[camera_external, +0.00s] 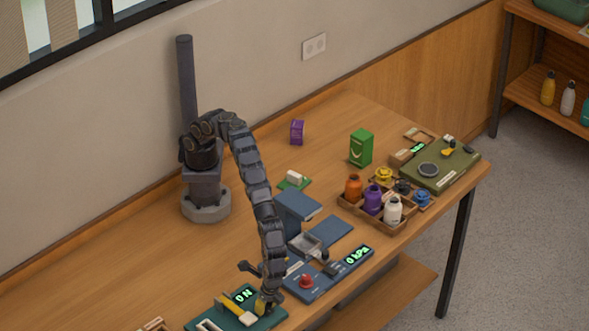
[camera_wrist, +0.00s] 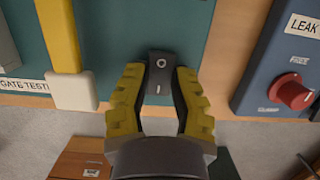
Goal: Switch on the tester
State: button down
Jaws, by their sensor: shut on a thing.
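The teal gate tester (camera_external: 232,316) lies at the near edge of the table, with a lit green "0 N" display (camera_external: 246,295) and a yellow lever with a pale end (camera_external: 240,312). In the wrist view its teal panel (camera_wrist: 115,40) carries a black rocker switch (camera_wrist: 160,82) marked O and I. My gripper (camera_external: 268,300) is down at the tester's right side. Its yellow-padded fingers sit on either side of the switch in the wrist view, shut on it. Which end of the rocker is pressed I cannot tell.
The blue leak tester (camera_external: 325,283), with a red knob (camera_external: 306,281) and a lit "0 kPa" display (camera_external: 358,255), is close on the right. A wooden tray (camera_external: 372,221) holds several bottles. A green box (camera_external: 361,148) stands farther back. The table's left part is largely clear.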

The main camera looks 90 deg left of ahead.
aim_at(271, 313)
jog(key=shift+s+d+f+g+y, duration=0.1)
jog(key=shift+s+g+y, duration=0.1)
jog(key=shift+g+y, duration=0.2)
jog(key=c, duration=0.8)
grip_release()
jog(key=shift+w, duration=0.1)
jog(key=shift+w+r, duration=0.1)
jog(key=shift+r, duration=0.1)
jog(key=shift+w+r, duration=0.1)
jog(key=shift+r, duration=0.2)
jog(key=v, duration=0.5)
jog(key=shift+d+r, duration=0.2)
jog(key=shift+r, duration=0.15)
jog(key=shift+w+r, duration=0.2)
jog(key=shift+r, duration=0.25)
